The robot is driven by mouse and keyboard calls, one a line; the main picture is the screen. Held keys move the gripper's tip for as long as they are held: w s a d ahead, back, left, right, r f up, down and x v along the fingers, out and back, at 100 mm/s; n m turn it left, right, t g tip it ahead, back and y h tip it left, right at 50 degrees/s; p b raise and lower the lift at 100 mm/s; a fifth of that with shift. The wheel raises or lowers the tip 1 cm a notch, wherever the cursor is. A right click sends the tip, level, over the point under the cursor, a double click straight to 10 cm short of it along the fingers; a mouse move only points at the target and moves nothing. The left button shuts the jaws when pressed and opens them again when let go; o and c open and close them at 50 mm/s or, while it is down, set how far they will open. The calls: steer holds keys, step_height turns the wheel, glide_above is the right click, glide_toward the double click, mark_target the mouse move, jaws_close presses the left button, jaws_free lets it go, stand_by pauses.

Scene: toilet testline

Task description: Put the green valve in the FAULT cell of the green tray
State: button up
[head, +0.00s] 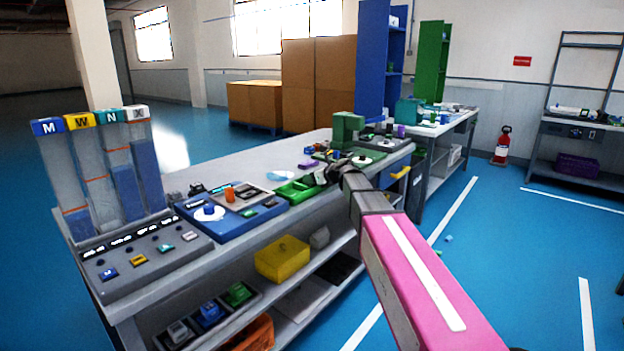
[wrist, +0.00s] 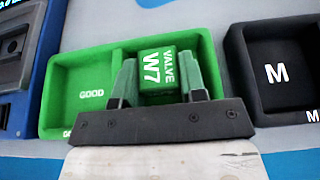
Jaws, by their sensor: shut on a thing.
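The green valve (wrist: 157,62), marked VALVE W7, sits between the two fingers of my gripper (wrist: 161,82) in the wrist view. My gripper is shut on it. The green tray (wrist: 88,70) lies beneath, with its GOOD cell at left. The valve is over or inside the tray's right cell; I cannot tell its exact height. That cell's label is hidden by my gripper. In the head view, the green tray (head: 296,191) is on the bench, and my gripper (head: 333,173) is at its right end. The valve is not clear there.
A black tray marked M (wrist: 277,73) stands close to the right of the green tray. A blue unit (wrist: 30,60) stands close at left. In the head view, a blue test board (head: 222,222) and a grey button panel (head: 150,257) fill the near bench.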

steer(key=shift+f, duration=0.1)
steer(key=o, duration=1)
steer(key=v, duration=1.2)
steer(key=s+d+f+n+g+h, duration=0.2)
steer(key=s+f+n, duration=0.4)
steer(key=f, duration=0.3)
steer(key=s+d+f+n+g+h, duration=0.25)
steer(key=s+f+n, duration=0.3)
steer(key=f, duration=0.45)
steer(key=s+d+f+n+g+h, duration=0.2)
steer(key=s+d+f+n+h, duration=0.1)
steer(key=s+f+n, duration=0.3)
steer(key=s+d+f+n+g+h, duration=0.2)
steer(key=s+d+f+n+h, duration=0.1)
steer(key=s+d+f+n, duration=0.3)
steer(key=s+f+n, duration=0.1)
steer(key=s+n, duration=0.1)
steer(key=s, duration=0.1)
steer(key=shift+s+d, duration=0.15)
steer(key=shift+d, duration=0.05)
